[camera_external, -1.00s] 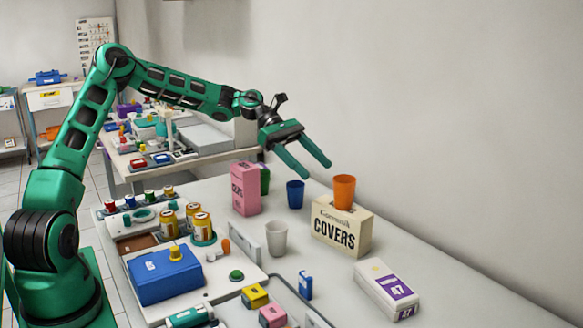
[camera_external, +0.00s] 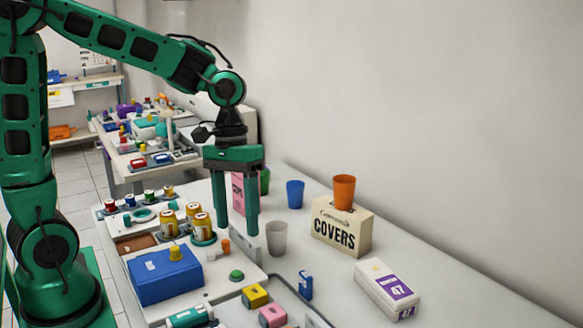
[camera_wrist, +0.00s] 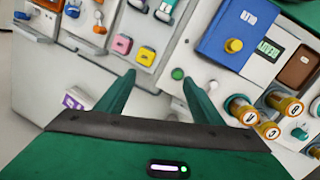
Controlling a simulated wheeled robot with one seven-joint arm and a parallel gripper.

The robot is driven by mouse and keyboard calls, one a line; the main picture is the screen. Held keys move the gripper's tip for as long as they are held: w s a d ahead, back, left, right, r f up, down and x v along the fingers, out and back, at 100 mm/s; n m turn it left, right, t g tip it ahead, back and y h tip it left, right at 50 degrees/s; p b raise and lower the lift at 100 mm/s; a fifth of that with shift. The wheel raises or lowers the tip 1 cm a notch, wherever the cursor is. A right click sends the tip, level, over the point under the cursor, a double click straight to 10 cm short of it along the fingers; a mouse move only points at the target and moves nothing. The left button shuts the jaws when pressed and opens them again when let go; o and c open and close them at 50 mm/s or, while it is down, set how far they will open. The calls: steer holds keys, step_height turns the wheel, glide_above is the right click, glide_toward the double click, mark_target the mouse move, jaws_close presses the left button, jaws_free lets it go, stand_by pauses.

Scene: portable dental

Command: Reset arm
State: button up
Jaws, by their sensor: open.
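My green gripper (camera_external: 237,228) points straight down in the external view, its two fingers spread apart with nothing between them. It hangs in front of the pink box (camera_external: 239,195) and hides part of it. In the wrist view my gripper (camera_wrist: 158,85) also shows open and empty above the white worktop, with the green button (camera_wrist: 178,74) near the right fingertip. Whether the fingertips touch anything below cannot be told, but they look clear of it.
A white cup (camera_external: 277,240), a blue cup (camera_external: 295,194) and a covers box (camera_external: 341,232) with an orange cup (camera_external: 344,192) on top stand to the right. Amber jars (camera_external: 168,223) and a blue case (camera_external: 165,275) stand to the left. The worktop's far right is clear.

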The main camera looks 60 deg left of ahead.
steer(key=s+a+m+y, duration=0.1)
steer(key=s+m, duration=0.2)
steer(key=s, duration=0.4)
steer(key=s+a+f+m, duration=0.1)
steer(key=s+a+m, duration=0.1)
steer(key=s, duration=0.5)
steer(key=s+a+m+t+y, duration=0.1)
steer(key=s+a+m, duration=0.1)
steer(key=s+m, duration=0.2)
steer(key=shift+s+a+f+m+y, duration=0.1)
steer(key=shift+s+f+m+y, duration=0.1)
steer(key=shift+s, duration=0.6)
steer(key=shift+s+a+f+m+y, duration=0.1)
steer(key=shift+s+f+m, duration=0.1)
steer(key=shift+s, duration=0.6)
